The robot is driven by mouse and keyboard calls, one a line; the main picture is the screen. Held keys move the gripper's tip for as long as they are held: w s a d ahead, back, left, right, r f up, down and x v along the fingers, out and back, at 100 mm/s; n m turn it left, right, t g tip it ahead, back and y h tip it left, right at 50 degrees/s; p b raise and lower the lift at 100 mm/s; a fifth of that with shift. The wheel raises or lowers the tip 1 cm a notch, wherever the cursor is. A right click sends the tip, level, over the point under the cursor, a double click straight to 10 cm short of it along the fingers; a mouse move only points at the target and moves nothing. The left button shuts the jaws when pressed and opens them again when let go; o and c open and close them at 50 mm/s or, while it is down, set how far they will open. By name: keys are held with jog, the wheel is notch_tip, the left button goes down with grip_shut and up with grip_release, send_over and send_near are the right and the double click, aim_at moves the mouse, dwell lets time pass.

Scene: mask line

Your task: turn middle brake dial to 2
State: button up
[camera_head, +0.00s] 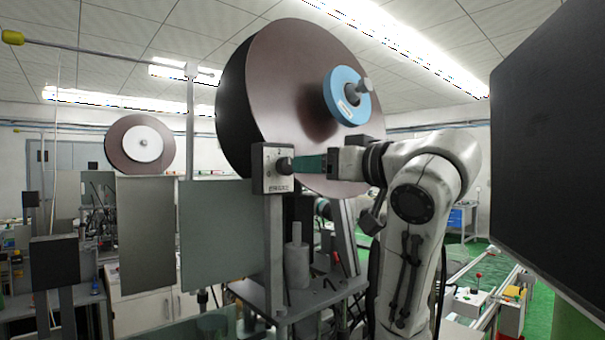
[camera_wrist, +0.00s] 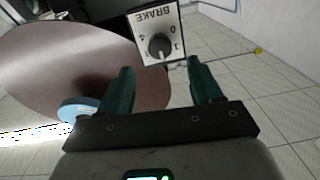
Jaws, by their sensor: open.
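The brake box (camera_head: 272,182) is a pale plate on a post in the head view, with a dark round dial (camera_head: 284,165) on its face. In the wrist view the brake box (camera_wrist: 146,20) appears upside down with the word BRAKE and small numbers around the black dial (camera_wrist: 159,46). The dial's exact setting is too small to read surely. My gripper (camera_head: 297,164) has green fingers pointing at the dial from the right. In the wrist view my gripper (camera_wrist: 160,66) is open and empty, with the dial ahead between the fingertips and not gripped.
A large brown roll (camera_head: 290,90) with a blue hub (camera_head: 348,96) stands just behind and above my gripper. A smaller roll (camera_head: 139,146) is at the back left. A dark panel (camera_head: 550,140) fills the right. Grey plates (camera_head: 218,235) stand left of the box.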

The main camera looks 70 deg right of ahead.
jog(key=shift+b+v, duration=1.25)
jog(key=shift+v, duration=0.9)
jog(key=shift+f, duration=0.1)
